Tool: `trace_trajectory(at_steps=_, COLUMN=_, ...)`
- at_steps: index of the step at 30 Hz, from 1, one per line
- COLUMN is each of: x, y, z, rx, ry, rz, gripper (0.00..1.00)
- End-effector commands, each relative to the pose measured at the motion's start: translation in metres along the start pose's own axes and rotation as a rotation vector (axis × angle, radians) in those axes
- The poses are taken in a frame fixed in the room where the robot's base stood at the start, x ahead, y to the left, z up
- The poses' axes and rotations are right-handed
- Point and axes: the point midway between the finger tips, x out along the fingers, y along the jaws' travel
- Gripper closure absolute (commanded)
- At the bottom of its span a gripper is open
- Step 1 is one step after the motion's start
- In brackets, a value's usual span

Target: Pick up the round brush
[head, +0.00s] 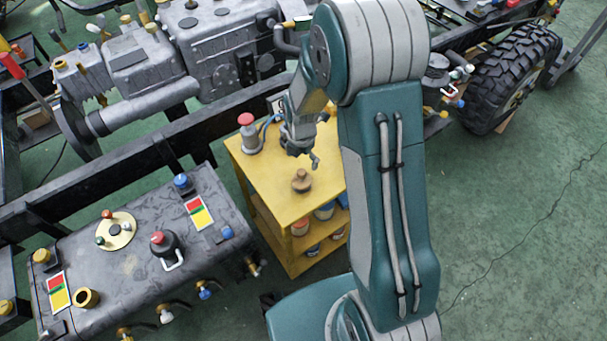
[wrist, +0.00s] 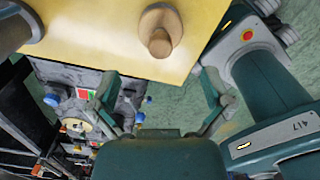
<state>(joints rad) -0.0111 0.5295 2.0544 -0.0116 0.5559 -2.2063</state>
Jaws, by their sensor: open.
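The round brush (head: 302,181), a brown wooden piece with a round base and a knob on top, stands upright on the yellow cart top (head: 270,190). In the wrist view the brush (wrist: 160,32) is near the top, close to the cart's edge. My gripper (head: 315,160) is above the cart top, just behind and slightly right of the brush in the head view. In the wrist view my gripper (wrist: 155,76) has its two fingers spread with nothing between them. The brush lies beyond the fingertips, not touched.
A grey can with a red top (head: 248,133) stands on the cart's back left. The cart's lower shelf holds several jars (head: 324,211). A dark tank (head: 140,250) with valves is to the left. Engine parts (head: 205,50) and a wheel (head: 510,80) are behind. Green floor is free at right.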

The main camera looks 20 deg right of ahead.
Motion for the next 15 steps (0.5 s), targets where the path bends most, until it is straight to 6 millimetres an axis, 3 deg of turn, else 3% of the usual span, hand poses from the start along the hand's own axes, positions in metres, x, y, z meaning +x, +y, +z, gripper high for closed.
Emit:
trace_trajectory(at_steps=6, x=0.037, y=-0.004, z=0.004, rx=0.003, ry=0.008, rz=-0.001, gripper=0.00)
trace_trajectory(at_steps=15, x=0.067, y=-0.005, z=0.005, rx=0.004, ry=0.010, rz=0.001, gripper=0.00)
